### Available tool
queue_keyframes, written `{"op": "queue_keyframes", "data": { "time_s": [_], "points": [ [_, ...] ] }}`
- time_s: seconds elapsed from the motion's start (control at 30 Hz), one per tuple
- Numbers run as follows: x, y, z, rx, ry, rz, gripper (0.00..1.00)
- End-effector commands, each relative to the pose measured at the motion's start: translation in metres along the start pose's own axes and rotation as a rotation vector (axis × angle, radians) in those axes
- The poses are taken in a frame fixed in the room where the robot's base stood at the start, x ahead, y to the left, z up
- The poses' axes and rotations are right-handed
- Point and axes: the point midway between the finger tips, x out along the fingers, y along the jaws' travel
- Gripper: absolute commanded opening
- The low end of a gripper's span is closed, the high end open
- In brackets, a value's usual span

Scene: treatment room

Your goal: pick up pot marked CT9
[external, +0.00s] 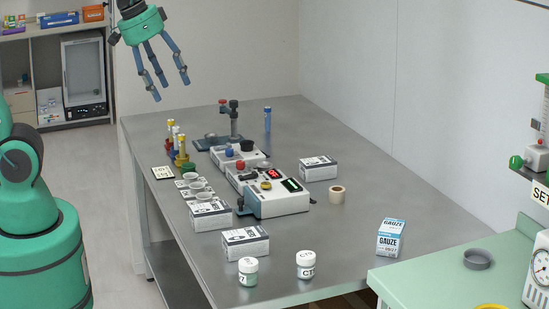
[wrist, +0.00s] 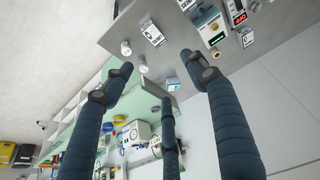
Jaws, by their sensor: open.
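Two white lidded pots stand upright near the front edge of the grey table in the external view: a left pot (external: 248,271) with green lettering and a right pot (external: 306,264) with dark lettering. Their marks are too small to read fully, so I cannot tell which is CT9. Two white pots also show in the wrist view, one higher (wrist: 126,48) and one lower (wrist: 143,66), beyond the fingers. My gripper (external: 168,88) is open and empty, high above the table's far left corner and well apart from both pots. Its three fingers (wrist: 158,72) are spread.
White boxes (external: 245,242) lie behind the pots. A gauze box (external: 390,238) stands to their right, with a tape roll (external: 337,195) farther back. A control unit (external: 270,195) fills mid-table. A green counter (external: 425,282) is at right.

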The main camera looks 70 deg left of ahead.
Motion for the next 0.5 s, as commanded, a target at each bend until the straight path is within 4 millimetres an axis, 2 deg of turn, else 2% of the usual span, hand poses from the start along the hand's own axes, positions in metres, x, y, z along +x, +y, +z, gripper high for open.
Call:
{"op": "queue_keyframes", "data": {
  "time_s": [0.2, 0.5],
  "points": [
    [0.035, 0.024, -0.044, -0.032, -0.064, 0.004, 0.58],
    [0.097, 0.062, -0.094, -0.077, -0.146, -0.001, 0.58]
  ]
}}
